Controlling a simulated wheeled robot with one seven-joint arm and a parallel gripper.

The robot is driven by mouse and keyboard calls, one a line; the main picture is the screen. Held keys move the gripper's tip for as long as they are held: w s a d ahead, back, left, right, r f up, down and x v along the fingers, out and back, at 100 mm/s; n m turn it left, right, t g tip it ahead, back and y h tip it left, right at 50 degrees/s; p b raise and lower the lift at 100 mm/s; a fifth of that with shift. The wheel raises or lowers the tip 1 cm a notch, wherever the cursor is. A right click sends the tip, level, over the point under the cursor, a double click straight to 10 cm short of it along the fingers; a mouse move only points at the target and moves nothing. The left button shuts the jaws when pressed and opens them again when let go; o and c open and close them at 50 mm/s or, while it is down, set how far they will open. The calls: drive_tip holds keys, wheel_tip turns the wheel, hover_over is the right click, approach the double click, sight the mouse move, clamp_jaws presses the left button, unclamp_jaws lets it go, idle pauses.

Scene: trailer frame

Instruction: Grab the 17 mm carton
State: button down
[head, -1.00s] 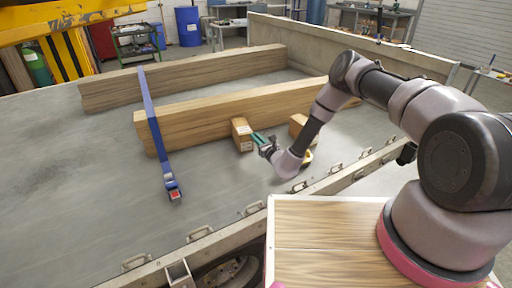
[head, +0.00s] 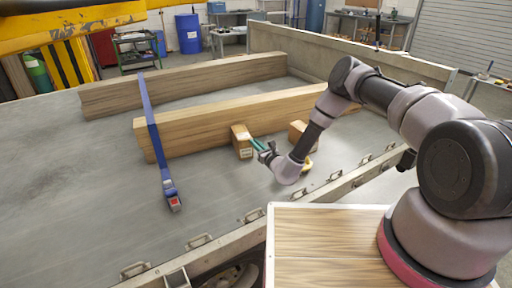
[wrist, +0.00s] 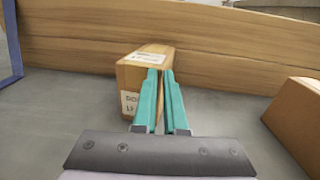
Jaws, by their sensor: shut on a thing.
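A small brown cardboard carton (head: 242,146) with white labels stands upright on the grey trailer bed, close to the front wooden beam. In the wrist view the carton (wrist: 130,76) is ahead of my fingers, and its front label is partly hidden by them. My gripper (head: 251,139) reaches it from the right with its teal fingers. In the wrist view my gripper (wrist: 161,78) has its fingers close together, shut on the carton's near right edge. The exact contact is hard to see.
A second brown carton (head: 296,134) stands to the right, also in the wrist view (wrist: 298,118). The front wooden beam (head: 200,122) runs behind both. A blue strap (head: 153,128) crosses the beams at left. A yellow item (head: 308,164) lies partly behind my arm. Open bed lies at left.

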wheel_tip(320, 180, up, 28)
drive_tip(key=shift+f, duration=0.25)
idle(0.5)
drive_tip(key=shift+c, duration=1.6)
unclamp_jaws()
